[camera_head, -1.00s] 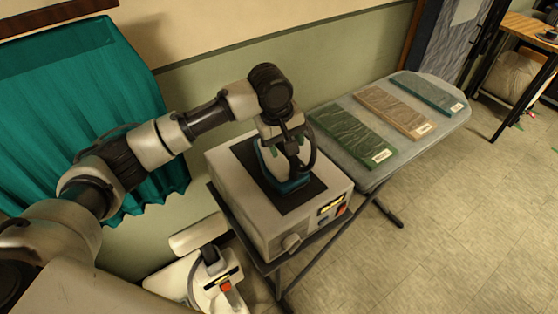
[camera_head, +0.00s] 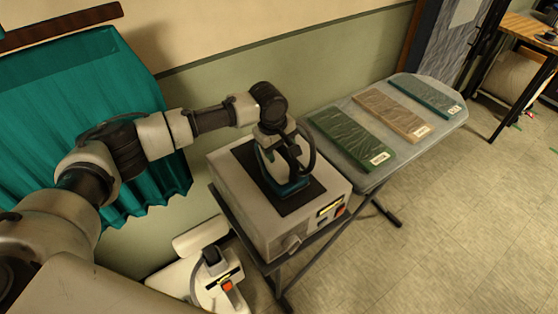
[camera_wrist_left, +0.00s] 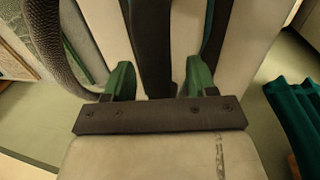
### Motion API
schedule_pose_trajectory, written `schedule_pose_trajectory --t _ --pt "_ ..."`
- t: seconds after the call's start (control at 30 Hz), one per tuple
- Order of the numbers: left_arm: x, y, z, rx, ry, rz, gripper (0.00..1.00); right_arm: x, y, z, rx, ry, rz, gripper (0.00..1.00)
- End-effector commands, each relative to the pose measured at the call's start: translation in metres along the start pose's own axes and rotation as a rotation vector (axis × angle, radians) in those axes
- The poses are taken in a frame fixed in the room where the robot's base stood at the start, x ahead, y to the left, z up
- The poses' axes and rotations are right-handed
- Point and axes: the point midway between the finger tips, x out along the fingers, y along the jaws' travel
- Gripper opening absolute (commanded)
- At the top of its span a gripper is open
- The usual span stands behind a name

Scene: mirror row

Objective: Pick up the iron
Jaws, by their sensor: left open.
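The iron (camera_head: 285,187) stands on the dark pad (camera_head: 309,189) on top of a pale box-shaped station. It has a teal base, a pale body and a dark handle. My left gripper (camera_head: 273,143) is directly above it, pointing down, and partly hides it. In the left wrist view my left gripper's two green fingers (camera_wrist_left: 161,80) are apart, with the iron's dark handle (camera_wrist_left: 152,45) showing between them. I cannot tell whether either finger touches the handle. My right gripper is not in view.
The station (camera_head: 237,197) sits at the near end of an ironing board (camera_head: 346,148). Green (camera_head: 350,138), tan (camera_head: 392,114) and teal (camera_head: 425,98) labelled cloth panels lie on the board. A teal curtain (camera_head: 75,115) hangs at left.

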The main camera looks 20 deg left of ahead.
Motion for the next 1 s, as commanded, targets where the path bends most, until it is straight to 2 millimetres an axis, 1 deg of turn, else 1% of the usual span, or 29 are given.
schedule_pose_trajectory --t 0.03,0.13,0.37,0.47,0.73,0.77,1.0 --pt "0.0053 0.0007 0.001 0.001 -0.001 -0.001 0.57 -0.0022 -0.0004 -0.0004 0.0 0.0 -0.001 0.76" --pt "0.0129 0.001 0.001 0.001 -0.001 0.002 0.57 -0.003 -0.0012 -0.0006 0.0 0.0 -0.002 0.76" --pt "0.015 0.0006 0.0009 0.002 0.0 0.002 0.57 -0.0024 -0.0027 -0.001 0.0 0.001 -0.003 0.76" --pt "0.0149 0.0006 0.0009 0.002 0.0 0.002 0.43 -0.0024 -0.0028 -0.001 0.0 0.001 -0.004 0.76" --pt "0.0147 0.0006 0.0008 0.002 0.0 0.002 0.02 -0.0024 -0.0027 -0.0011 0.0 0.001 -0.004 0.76" --pt "0.0147 0.0006 0.0008 0.002 0.0 0.002 0.0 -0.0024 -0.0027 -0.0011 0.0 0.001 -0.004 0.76" --pt "0.0146 0.0006 0.0007 0.002 0.0 0.002 0.0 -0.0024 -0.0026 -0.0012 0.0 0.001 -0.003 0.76"
